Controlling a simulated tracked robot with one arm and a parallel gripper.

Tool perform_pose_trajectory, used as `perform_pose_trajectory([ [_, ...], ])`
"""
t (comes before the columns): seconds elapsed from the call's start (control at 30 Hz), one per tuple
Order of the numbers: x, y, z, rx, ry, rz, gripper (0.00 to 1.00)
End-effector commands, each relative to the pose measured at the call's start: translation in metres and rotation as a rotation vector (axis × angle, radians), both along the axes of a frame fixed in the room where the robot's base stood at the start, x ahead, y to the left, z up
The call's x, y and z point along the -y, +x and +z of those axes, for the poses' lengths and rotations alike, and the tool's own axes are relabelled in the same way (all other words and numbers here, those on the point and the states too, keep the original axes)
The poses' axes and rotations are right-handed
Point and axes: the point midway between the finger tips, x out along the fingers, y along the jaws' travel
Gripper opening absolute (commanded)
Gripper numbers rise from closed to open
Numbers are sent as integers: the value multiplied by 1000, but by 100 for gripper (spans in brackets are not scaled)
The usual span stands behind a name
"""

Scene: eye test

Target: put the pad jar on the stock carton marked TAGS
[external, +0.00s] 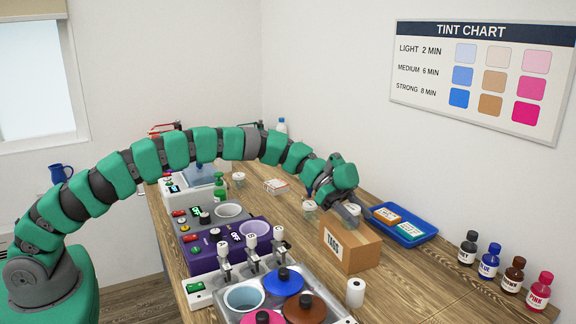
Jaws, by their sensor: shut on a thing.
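The stock carton marked TAGS (338,256) is a brown cardboard box on the wooden bench, with its lettered side facing left. My gripper (348,207) is at the carton's back upper edge and points down. It is shut on a small pale jar (352,211), which I take to be the pad jar. The fingers partly hide the jar, and its label is not readable. I cannot tell whether it touches the carton top. Another small clear jar (310,207) stands left of the gripper, and a similar jar (239,180) stands farther back.
A blue tray (425,236) with small boxes lies right of the carton. Several tint bottles (488,262) line the right side. A white roll (355,292) stands in front. Purple (225,262) and white machines and lidded pots (304,308) fill the left and front.

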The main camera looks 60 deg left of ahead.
Motion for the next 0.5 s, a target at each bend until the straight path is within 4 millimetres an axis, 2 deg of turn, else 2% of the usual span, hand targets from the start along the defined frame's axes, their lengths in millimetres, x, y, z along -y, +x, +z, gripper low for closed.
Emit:
perform_pose_trajectory([
  [0.07, 0, 0, -2, 1, 0, 0, 20],
  [0.1, 0, 0, -2, 1, 0, 0, 46],
  [0.17, 0, 0, -2, 0, 0, 0, 63],
  [0.2, 0, 0, -1, 0, 0, 0, 65],
  [0.5, 0, 0, 0, 0, 0, 0, 65],
])
